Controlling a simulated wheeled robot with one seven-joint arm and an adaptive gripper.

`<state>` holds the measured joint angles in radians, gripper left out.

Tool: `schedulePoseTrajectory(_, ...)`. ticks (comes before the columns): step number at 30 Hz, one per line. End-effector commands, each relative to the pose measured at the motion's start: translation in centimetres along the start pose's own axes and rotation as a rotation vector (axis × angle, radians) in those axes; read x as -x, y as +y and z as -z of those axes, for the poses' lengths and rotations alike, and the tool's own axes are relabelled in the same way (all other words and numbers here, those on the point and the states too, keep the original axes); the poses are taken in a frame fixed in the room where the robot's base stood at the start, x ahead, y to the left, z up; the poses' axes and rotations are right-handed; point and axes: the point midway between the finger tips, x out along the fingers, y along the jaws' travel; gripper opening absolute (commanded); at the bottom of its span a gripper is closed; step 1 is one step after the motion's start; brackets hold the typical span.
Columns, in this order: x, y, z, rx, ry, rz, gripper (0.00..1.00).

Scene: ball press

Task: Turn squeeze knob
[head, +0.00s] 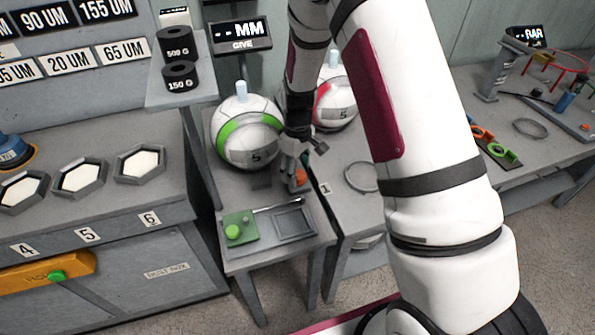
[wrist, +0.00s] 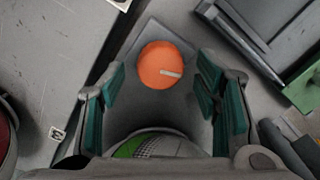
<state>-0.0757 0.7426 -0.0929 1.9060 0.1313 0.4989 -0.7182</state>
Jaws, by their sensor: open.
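The squeeze knob is a round orange knob with a pale pointer mark. In the wrist view the knob (wrist: 166,65) lies between and just beyond the fingertips of my gripper (wrist: 165,95), which is open with teal finger pads on both sides. In the head view the knob (head: 300,178) is small and partly hidden by my gripper (head: 294,168), which is above it. A white ball with a green band (head: 247,133) sits on the press behind the knob. Its green edge (wrist: 155,145) also shows at the bottom of the wrist view. I cannot tell whether a finger touches the knob.
A second ball with a red band (head: 336,104) stands to the right, partly behind my arm. A green box with a round button (head: 239,230) and a grey tray (head: 294,224) lie at the front of the bench. A "MM GIVE" display (head: 240,35) stands behind.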

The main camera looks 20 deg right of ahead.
Motion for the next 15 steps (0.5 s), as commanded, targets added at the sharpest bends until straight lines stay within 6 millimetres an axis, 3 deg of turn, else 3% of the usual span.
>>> schedulePoseTrajectory(13, -1.02, 0.01, 0.0, 0.0, 0.0, 0.0, 0.57)
schedulePoseTrajectory(15, -1.02, 0.01, 0.0, 0.0, 0.0, 0.0, 0.41)
